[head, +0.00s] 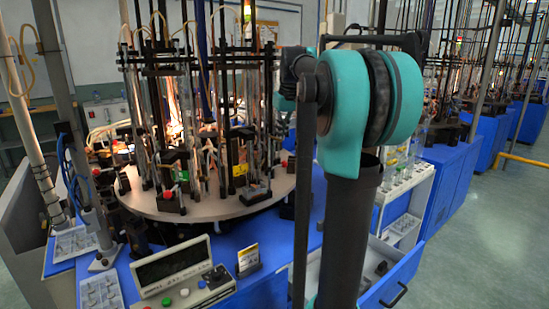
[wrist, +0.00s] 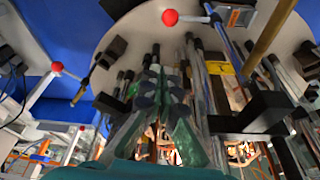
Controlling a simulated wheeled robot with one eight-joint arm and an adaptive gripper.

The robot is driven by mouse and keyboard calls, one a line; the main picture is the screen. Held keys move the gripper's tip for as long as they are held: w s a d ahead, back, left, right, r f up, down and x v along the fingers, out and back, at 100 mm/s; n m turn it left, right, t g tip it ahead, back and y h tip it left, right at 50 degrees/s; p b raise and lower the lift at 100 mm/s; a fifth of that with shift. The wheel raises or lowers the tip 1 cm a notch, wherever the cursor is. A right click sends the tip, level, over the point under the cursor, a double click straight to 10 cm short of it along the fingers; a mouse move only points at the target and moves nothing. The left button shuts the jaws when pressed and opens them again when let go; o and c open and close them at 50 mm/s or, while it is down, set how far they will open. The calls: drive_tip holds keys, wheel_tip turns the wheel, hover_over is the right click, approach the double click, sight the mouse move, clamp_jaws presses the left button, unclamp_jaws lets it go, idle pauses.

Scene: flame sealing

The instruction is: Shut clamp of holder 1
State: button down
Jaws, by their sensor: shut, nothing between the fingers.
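A round turntable (head: 215,209) carries several glass-tube holders with black rods and blocks. In the head view, a red ball knob (head: 167,194) sits on a front holder and another red knob (head: 283,163) is at the right. In the wrist view, a red knob (wrist: 170,17) on a metal lever is beyond my fingertips, and a second red knob (wrist: 57,66) is at the left. My gripper (wrist: 161,84) is shut and empty, apart from both knobs. I cannot tell which holder is number 1, nor clamp positions. My arm hides part of the turntable's right side in the head view.
A control box (head: 180,272) with buttons and a small yellow-white card (head: 248,258) stand on the blue bench in front. Upright rods and tubes crowd the space around my gripper. A white rack (head: 405,185) and an open drawer (head: 385,275) are at the right.

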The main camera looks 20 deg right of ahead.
sight(283, 163)
drive_tip(key=shift+a, duration=0.1)
wheel_tip(283, 163, down, 9)
drive_tip(key=shift+s+r, duration=0.15)
drive_tip(key=shift+s, duration=0.3)
idle(0.5)
idle(0.5)
drive_tip(key=s+m, duration=0.1)
drive_tip(key=m, duration=0.1)
drive_tip(key=s+d+m+h, duration=0.1)
drive_tip(key=m, duration=0.1)
drive_tip(key=shift+s+d, duration=0.15)
drive_tip(key=shift+d, duration=0.05)
drive_tip(key=s+a+m+g+h, duration=0.2)
drive_tip(key=s+m, duration=0.6)
drive_tip(key=m, duration=0.5)
drive_tip(key=shift+a+g+h, duration=0.3)
drive_tip(key=shift+h, duration=0.2)
